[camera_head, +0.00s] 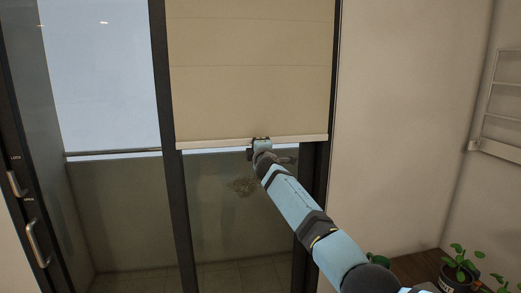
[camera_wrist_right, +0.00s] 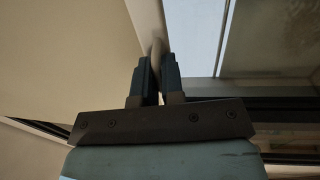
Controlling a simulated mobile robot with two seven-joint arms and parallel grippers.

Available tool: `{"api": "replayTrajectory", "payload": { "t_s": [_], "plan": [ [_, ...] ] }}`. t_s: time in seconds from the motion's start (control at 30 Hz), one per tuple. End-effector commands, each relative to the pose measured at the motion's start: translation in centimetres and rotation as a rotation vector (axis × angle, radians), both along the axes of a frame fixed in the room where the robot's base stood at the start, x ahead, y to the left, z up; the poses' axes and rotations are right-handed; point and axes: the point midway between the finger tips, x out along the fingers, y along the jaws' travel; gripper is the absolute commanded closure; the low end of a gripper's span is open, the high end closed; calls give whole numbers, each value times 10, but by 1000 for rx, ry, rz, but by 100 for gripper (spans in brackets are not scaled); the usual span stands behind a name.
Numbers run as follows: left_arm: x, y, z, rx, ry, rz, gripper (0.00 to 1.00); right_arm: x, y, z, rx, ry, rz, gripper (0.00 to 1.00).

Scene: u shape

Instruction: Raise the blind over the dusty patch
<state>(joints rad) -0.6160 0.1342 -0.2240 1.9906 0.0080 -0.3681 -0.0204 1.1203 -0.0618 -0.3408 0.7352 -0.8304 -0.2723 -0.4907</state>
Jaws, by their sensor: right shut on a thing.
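The beige blind (camera_head: 250,70) hangs over the upper part of the right glass panel in the head view, with a pale bottom bar (camera_head: 215,143). My right gripper (camera_head: 261,142) is at this bar, near its middle. My left gripper is not in view.
A glass door with metal handles (camera_head: 37,243) stands at the left. Potted plants (camera_head: 460,270) sit on a wooden surface at the lower right. A white wall rack (camera_head: 500,110) is at the right edge. Dark frame posts (camera_head: 165,100) flank the blind.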

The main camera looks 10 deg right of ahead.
Motion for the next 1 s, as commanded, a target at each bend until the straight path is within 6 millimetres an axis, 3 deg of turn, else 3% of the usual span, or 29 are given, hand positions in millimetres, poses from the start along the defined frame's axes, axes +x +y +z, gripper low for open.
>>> {"api": "replayTrajectory", "payload": {
  "t_s": [0.23, 0.3, 0.37, 0.77, 1.0],
  "plan": [
    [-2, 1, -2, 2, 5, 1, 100, 0, -1, 0, -1, 0, -2, 100],
    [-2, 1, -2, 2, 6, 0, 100, 0, -1, 0, -1, 0, -2, 78],
    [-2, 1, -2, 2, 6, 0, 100, 0, -1, 0, -1, 0, -2, 67],
    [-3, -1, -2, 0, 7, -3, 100, -1, -1, 0, 0, 0, -2, 67],
    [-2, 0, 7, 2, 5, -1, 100, -19, -3, -1, -1, -1, -4, 67]
  ]
}}
